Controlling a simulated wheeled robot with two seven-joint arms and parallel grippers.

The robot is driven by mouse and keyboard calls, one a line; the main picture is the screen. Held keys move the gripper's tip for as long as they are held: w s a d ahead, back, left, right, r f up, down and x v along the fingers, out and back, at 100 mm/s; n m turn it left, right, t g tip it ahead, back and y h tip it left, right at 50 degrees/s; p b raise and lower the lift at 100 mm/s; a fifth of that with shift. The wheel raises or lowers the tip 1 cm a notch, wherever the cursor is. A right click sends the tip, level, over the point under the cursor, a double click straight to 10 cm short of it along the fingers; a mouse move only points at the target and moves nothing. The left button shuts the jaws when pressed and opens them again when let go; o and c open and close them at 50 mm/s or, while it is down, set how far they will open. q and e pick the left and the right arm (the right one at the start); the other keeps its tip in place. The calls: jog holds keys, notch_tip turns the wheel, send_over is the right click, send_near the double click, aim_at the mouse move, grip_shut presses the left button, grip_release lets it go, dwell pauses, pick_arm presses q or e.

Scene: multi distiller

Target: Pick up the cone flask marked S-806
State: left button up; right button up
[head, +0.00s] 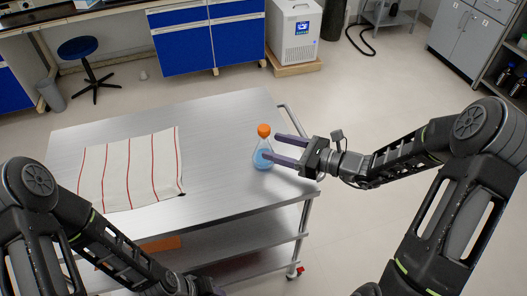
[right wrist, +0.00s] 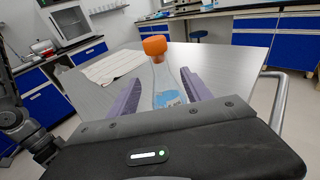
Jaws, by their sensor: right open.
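A clear cone flask (head: 262,152) with an orange cap and blue contents or label stands upright near the right side of the steel cart's top. No marking on it is readable. My right gripper (head: 276,148) is open, its two purple fingers pointing left, on either side of the flask. In the right wrist view the flask (right wrist: 162,80) stands between the two fingers (right wrist: 160,92), with gaps visible and no clear contact. Its lower part is partly hidden by the gripper body. My left arm shows at the lower left; its fingers cannot be made out.
The steel cart (head: 215,120) has a white cloth with red stripes (head: 130,170) on its left part and a rail at its right end. The top between cloth and flask is clear. A blue stool (head: 78,47), blue cabinets (head: 210,40) and a white machine (head: 295,32) stand beyond.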

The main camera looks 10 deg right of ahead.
aim_at(268, 144)
jog(key=shift+x, duration=1.25)
jog(key=shift+w+a+r+p, duration=0.1)
jog(key=shift+w+a+p, duration=0.25)
jog(key=shift+p, duration=0.2)
jog(key=p+x, duration=0.1)
jog(key=x, duration=0.2)
jog(key=shift+w+a, duration=0.15)
jog(key=shift+w, duration=0.1)
jog(key=shift+w+a, duration=0.2)
jog(key=shift+w, duration=0.05)
jog(key=shift+c, duration=0.6)
grip_shut()
